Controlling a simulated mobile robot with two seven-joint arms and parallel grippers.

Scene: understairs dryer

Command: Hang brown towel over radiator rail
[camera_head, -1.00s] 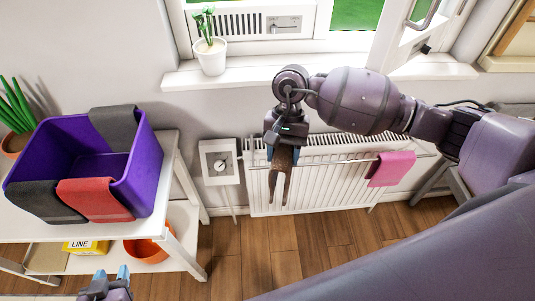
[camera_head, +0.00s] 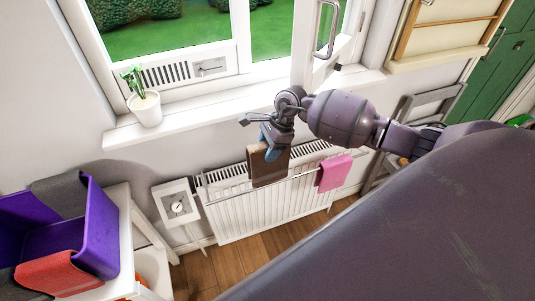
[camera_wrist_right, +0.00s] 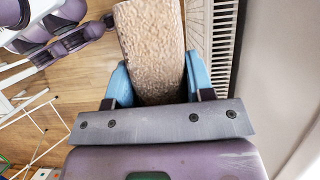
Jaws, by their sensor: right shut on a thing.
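The brown towel (camera_head: 268,167) hangs at the radiator's rail (camera_head: 302,174), left of a pink towel (camera_head: 334,173). My right gripper (camera_head: 272,146) is above it and shut on its upper part. In the right wrist view the towel (camera_wrist_right: 152,45) lies between the blue fingertips (camera_wrist_right: 155,85). I cannot tell whether the towel drapes over the rail or hangs just in front of it. The white radiator (camera_head: 232,212) stands under the window. My left gripper is not in view.
A purple bin (camera_head: 100,230) with a red towel (camera_head: 52,274) and a dark grey towel (camera_head: 60,194) over its rim stands on a white shelf unit at left. A potted plant (camera_head: 146,108) is on the windowsill. A grey folding chair stands right of the radiator.

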